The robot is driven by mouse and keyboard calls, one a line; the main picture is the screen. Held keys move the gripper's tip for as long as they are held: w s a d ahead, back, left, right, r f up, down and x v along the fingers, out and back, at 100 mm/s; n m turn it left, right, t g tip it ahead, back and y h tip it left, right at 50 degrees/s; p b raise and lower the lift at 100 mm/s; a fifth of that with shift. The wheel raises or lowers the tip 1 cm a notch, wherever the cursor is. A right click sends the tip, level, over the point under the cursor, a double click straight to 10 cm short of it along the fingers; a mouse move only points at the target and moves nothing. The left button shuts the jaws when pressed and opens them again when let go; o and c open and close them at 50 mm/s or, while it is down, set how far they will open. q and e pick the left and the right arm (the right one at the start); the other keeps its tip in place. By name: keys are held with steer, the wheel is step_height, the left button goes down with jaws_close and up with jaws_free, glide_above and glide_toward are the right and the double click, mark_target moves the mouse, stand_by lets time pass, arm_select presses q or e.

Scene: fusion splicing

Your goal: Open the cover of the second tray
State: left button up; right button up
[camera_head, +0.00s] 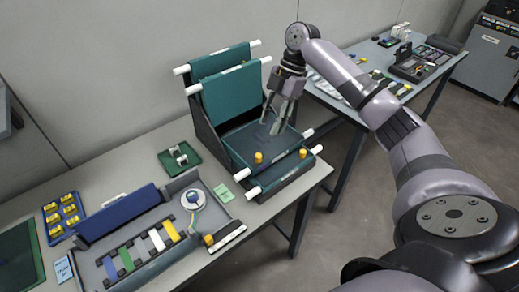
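A two-level tray stand (207,138) stands at the right end of the near table. Two teal covers are raised at its back, a rear one (221,62) and a front one (233,95), each with white rod ends. An upper tray (250,140) with a yellow knob (258,158) lies in front of them. A lower tray (283,177) with a yellow knob (303,153) shows beneath its front edge. My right gripper (273,121) points down over the upper tray, close to the front cover. Its fingers look apart, with nothing visible between them. My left gripper is out of view.
A grey open case (98,268) with coloured strips and a white reel (194,199) lies left of the stand. A small green tray (179,159) and a blue tray (63,219) sit nearby. A second table (345,108) with tools stands behind my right arm.

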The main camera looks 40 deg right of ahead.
mark_target(259, 155)
steer(key=p+x, duration=0.1)
steer(key=x, duration=0.6)
steer(key=shift+f, duration=0.25)
steer(key=shift+p+x, duration=0.3)
steer(key=shift+x, duration=0.85)
steer(key=shift+w+a+f, duration=0.15)
steer(key=shift+a+f, duration=0.05)
steer(key=shift+f, duration=0.25)
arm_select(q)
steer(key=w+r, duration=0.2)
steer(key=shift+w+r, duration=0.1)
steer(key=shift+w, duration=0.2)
arm_select(e)
steer(key=shift+c, duration=0.5)
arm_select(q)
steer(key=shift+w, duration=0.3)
arm_select(e)
jaws_close()
